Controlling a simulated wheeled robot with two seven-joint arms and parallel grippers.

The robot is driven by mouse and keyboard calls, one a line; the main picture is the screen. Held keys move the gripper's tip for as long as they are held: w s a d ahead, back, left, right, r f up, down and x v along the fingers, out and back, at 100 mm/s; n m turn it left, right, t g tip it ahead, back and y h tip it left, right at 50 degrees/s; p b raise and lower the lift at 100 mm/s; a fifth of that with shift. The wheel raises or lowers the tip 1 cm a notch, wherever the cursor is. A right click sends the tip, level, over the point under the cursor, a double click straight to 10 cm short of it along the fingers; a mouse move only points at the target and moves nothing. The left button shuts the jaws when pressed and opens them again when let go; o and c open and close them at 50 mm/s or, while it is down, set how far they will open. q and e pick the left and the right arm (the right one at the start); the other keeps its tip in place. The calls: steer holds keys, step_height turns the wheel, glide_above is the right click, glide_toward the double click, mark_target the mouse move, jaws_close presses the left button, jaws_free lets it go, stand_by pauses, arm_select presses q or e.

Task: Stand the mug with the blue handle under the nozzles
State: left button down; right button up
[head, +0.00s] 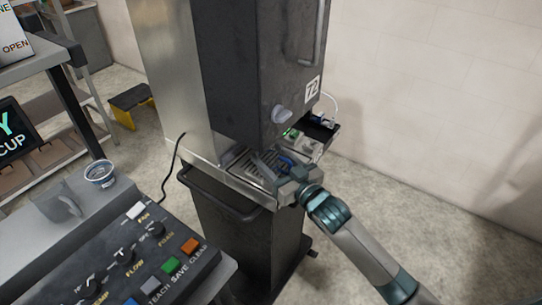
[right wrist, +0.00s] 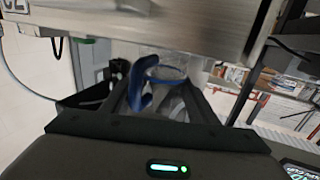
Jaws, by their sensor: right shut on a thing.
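The mug with the blue handle is held at the dispenser's drip tray (head: 247,172). In the right wrist view the blue handle (right wrist: 140,85) and a clear body with a blue rim (right wrist: 168,74) sit between my fingers. My right gripper (head: 277,168) reaches in from the right and is shut on this mug. I cannot tell whether the mug touches the tray. The nozzles are hidden under the dark dispenser housing (head: 245,70). My left gripper is not in view.
A light knob (head: 281,115) sticks out of the housing above my gripper. A small dark side tray (head: 321,130) is at the right. The floor at right is clear.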

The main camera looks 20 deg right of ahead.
steer(key=shift+f, duration=0.2)
steer(key=o, duration=1.3)
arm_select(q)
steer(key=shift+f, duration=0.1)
arm_select(e)
steer(key=shift+s, duration=0.1)
steer(key=shift+s+d, duration=0.2)
steer(key=shift+s, duration=0.35)
steer(key=b+v, duration=0.1)
steer(key=v, duration=0.3)
steer(key=shift+f, duration=0.1)
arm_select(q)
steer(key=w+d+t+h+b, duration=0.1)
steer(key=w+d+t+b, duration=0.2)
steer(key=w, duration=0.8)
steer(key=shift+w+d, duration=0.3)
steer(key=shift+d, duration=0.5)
arm_select(e)
steer(key=shift+r+v, duration=0.15)
steer(key=shift+v, duration=2.85)
steer(key=shift+r+v, duration=0.1)
steer(key=shift+v, duration=2.9)
